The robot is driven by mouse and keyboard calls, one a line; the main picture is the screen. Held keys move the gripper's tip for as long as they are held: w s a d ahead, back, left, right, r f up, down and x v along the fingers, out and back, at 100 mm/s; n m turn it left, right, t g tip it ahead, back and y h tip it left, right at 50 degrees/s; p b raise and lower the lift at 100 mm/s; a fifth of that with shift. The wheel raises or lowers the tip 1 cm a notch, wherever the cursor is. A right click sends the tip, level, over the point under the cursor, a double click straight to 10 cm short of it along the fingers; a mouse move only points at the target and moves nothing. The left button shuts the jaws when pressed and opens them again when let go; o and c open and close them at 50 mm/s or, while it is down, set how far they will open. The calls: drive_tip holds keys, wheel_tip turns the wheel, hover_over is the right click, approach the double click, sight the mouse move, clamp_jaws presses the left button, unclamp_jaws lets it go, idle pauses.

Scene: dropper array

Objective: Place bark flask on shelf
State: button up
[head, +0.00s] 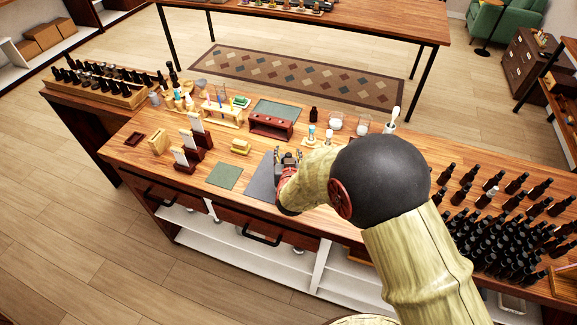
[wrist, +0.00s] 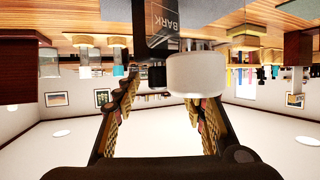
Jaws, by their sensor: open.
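The bark flask (wrist: 160,25) is dark with a label reading BARK, at the top middle of the wrist view, which is upside down. A white round cap-like piece (wrist: 197,75) is close beside its neck end; I cannot tell whether it belongs to the flask. My gripper (wrist: 166,100) is open, its fingers spread, with the flask beyond the fingertips. In the head view my gripper (head: 288,157) is over the workbench near a dark grey mat (head: 262,182), and I cannot make out the flask there. White shelves (head: 258,260) are under the bench; several other shelves stand around the room.
Several dark bottles (head: 490,225) crowd the bench's right end. A rack of bottles (head: 110,90) is at the left end. Wooden holders (head: 187,155), a red-brown rack (head: 271,125) and a small yellow block (head: 240,147) stand around the middle. A green mat (head: 225,176) is bare.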

drive_tip(key=shift+c, duration=0.5)
drive_tip(key=shift+s+f, duration=0.1)
drive_tip(key=c, duration=0.9)
clamp_jaws()
